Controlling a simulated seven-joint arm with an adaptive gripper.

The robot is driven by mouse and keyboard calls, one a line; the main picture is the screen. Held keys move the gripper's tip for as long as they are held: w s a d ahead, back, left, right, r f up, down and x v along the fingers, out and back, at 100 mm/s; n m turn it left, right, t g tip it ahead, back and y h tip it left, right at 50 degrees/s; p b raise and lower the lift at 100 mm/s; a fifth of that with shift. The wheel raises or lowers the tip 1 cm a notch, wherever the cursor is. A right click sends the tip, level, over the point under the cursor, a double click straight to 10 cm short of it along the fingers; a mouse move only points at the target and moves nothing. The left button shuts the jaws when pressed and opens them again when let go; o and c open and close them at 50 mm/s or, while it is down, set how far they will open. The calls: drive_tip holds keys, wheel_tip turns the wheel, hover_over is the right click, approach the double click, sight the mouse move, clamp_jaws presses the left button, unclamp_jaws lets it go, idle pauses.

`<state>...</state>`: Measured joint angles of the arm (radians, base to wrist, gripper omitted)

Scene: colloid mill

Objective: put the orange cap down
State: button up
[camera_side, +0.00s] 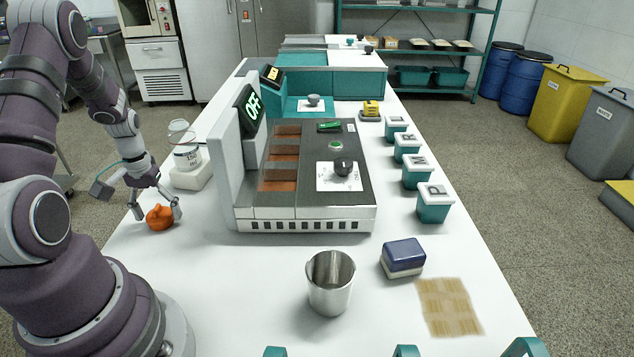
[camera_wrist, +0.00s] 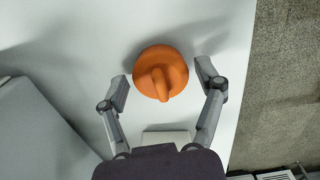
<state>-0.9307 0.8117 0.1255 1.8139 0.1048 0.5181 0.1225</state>
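The orange cap (camera_side: 159,217) is on the white table at the left, near the table's left edge. It is round with a raised grip bar on top. In the wrist view the cap (camera_wrist: 160,73) lies between my two fingers. My gripper (camera_side: 156,212) is low over the table around the cap. In the wrist view my gripper (camera_wrist: 160,82) is open, with a gap between each finger and the cap. The cap's underside is hidden.
A steel cup (camera_side: 330,283), a blue sponge-like block (camera_side: 403,257) and a woven mat (camera_side: 449,306) lie at front right. The table in front of the cap is clear.

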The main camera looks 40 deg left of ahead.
sight(155, 208)
drive_tip(key=shift+o, duration=0.4)
drive_tip(key=shift+r, duration=0.25)
wheel_tip(155, 208, up, 9)
drive_tip(key=shift+o, duration=0.5)
drive_tip(key=shift+r, duration=0.45)
